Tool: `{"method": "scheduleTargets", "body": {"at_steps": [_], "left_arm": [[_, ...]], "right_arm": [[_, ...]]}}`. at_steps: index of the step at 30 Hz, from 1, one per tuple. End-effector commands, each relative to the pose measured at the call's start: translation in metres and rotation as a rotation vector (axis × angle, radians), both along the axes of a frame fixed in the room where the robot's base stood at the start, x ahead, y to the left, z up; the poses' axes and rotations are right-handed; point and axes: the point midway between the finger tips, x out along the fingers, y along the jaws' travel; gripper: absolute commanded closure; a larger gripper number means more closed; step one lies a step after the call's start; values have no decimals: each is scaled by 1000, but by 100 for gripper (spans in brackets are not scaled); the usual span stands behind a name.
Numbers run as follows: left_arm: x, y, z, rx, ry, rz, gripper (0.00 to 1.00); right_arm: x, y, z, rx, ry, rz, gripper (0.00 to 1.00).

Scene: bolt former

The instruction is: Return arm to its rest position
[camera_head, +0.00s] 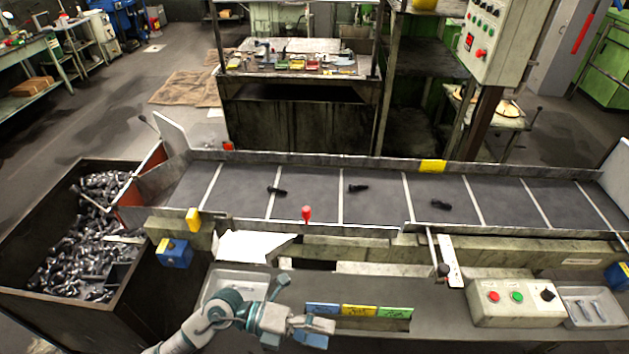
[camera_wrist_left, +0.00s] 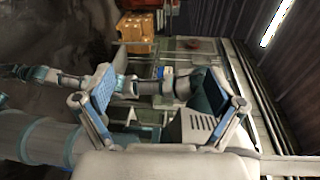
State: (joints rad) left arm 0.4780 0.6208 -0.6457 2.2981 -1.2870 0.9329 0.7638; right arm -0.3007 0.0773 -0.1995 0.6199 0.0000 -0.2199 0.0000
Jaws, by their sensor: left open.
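My left arm comes in from the bottom of the head view, and its left gripper (camera_head: 318,331) is over the front ledge, beside the coloured labels. In the left wrist view the two fingers of this gripper (camera_wrist_left: 160,104) stand wide apart with blue-grey pads, and nothing is held between them. White and teal links of mine show behind the fingers in that view. My right gripper cannot be made out in either view.
A conveyor (camera_head: 310,196) carries several dark bolts (camera_head: 358,188). A bin (camera_head: 22,270) full of bolts stands at left. A light tray (camera_head: 212,286) lies behind my left arm. A button box (camera_head: 515,302) and a small tray (camera_head: 590,312) are at right. The ledge (camera_head: 440,325) between is clear.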

Motion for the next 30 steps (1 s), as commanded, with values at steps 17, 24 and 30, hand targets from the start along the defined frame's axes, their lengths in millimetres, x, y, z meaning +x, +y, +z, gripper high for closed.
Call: {"method": "scheduleTargets", "body": {"at_steps": [17, 24, 30], "left_arm": [[147, 206, -106, -909, 1204, 1602, 6], [59, 235, -239, -539, 1638, 2037, 6], [-17, 234, -291, -218, 1879, 2190, 6]], "right_arm": [[0, -3, 0, -3, 0, 2, 60], [0, -3, 0, -3, 0, 2, 60], [0, -3, 0, -3, 0, 2, 60]]}}
